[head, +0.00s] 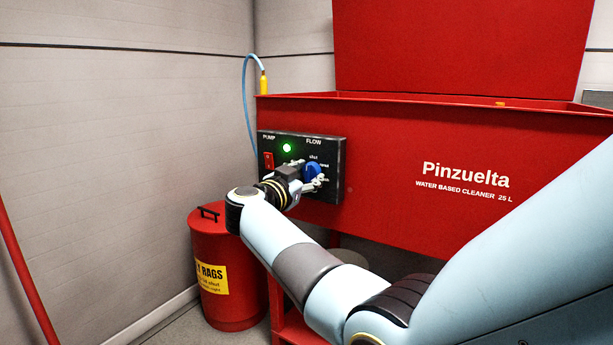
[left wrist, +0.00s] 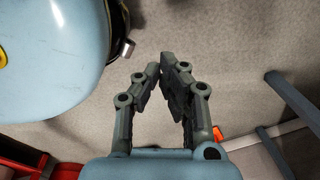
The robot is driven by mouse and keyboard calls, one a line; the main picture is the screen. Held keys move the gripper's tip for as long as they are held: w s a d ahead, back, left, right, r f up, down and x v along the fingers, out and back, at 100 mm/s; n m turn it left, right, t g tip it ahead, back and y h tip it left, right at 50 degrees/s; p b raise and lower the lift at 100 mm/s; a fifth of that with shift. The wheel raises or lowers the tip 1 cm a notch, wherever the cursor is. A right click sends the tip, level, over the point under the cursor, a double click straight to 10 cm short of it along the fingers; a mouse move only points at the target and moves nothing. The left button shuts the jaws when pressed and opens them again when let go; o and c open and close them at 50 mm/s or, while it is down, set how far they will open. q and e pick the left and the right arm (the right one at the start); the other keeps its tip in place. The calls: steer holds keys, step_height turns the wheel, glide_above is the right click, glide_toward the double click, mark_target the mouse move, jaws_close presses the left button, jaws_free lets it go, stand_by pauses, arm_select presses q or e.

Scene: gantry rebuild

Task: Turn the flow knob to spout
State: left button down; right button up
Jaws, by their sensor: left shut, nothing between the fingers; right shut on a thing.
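The blue flow knob (head: 313,171) sits on the right part of the black control panel (head: 332,150), on the front of the red parts washer (head: 400,150). Words stand around it: "shut" above, others to the right, partly covered. My right gripper (head: 308,178) is at the knob from the front left, shut on it. Its fingers hide part of the knob, so I cannot tell exactly where the knob points. My left gripper (left wrist: 166,62) shows in the left wrist view, shut and empty above the floor, away from the panel.
A red pump switch (head: 268,160) and a lit green lamp (head: 287,148) are on the panel's left part. A red rag bin (head: 222,285) stands below left. A blue hose (head: 246,90) with a yellow end rises behind the washer. My right arm crosses the lower right.

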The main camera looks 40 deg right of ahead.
steer(key=shift+m, duration=1)
steer(key=m, duration=0.2)
steer(key=shift+w+f+m, duration=0.1)
steer(key=shift+m, duration=0.3)
steer(key=shift+m+h, duration=0.4)
steer(key=shift+m, duration=0.5)
steer(key=shift+a+m, duration=0.1)
steer(key=shift+m, duration=0.8)
arm_select(q)
steer(key=shift+w+d+r+b, duration=0.15)
steer(key=shift+w+r+b, duration=0.15)
steer(key=shift+w+r, duration=0.2)
steer(key=shift+w+d+r+b, duration=0.15)
steer(key=shift+w+r+b, duration=0.1)
steer(key=shift+w+r, duration=0.25)
arm_select(e)
steer(key=shift+m, duration=1.5)
arm_select(q)
steer(key=shift+w, duration=0.1)
arm_select(e)
steer(key=o, duration=1.2)
steer(key=shift+w, duration=0.1)
steer(key=shift+c, duration=0.2)
